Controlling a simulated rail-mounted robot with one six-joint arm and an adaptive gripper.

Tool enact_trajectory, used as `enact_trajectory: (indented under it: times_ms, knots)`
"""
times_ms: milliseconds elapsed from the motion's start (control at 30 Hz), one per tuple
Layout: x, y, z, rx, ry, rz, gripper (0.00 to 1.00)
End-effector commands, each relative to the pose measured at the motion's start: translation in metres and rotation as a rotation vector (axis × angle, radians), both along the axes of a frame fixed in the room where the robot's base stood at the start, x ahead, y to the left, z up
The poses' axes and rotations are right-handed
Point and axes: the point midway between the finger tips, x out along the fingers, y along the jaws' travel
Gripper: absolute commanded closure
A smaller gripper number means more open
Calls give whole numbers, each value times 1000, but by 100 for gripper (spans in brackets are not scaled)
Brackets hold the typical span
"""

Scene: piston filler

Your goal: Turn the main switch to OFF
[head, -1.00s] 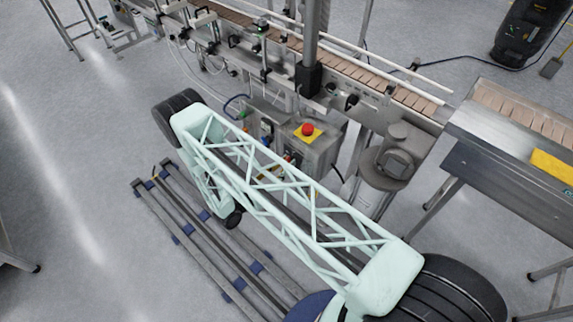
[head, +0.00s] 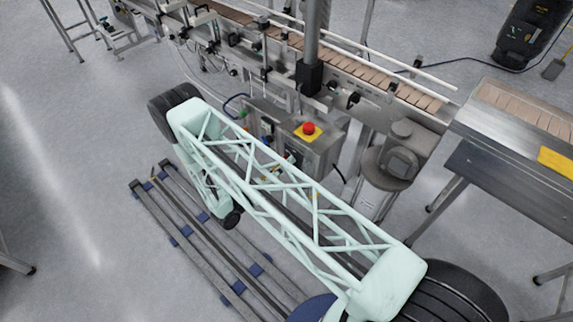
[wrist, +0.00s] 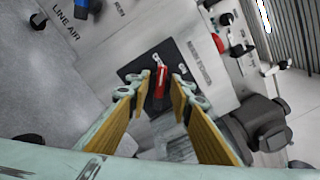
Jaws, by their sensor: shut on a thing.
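The main switch (wrist: 160,83) has a red handle on a dark square plate (wrist: 133,74) on the grey panel in the wrist view. My gripper (wrist: 160,91) has its two yellow-padded fingers on either side of the red handle and is shut on it. The handle points roughly up and down in the picture. In the head view the switch and my fingertips are hidden or too small to tell behind my pale green lattice arm.
A red emergency stop button (head: 308,128) on a yellow plate tops the control box (head: 322,150). A "LINE AIR" label (wrist: 65,20) and a blue knob (wrist: 82,8) are at the wrist view's upper left. A conveyor (head: 385,80) runs behind. Open floor (head: 70,200) lies left.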

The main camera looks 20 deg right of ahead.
Motion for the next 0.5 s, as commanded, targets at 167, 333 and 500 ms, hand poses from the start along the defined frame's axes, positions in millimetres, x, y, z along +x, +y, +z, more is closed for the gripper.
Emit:
enact_trajectory:
  times_ms: [167, 333, 500]
  knots:
    - [0, 0, -2, -73, 115, 0, 90]
    - [0, 0, -2, -144, 225, 0, 90]
    - [1, 1, -3, -214, 334, 0, 90]
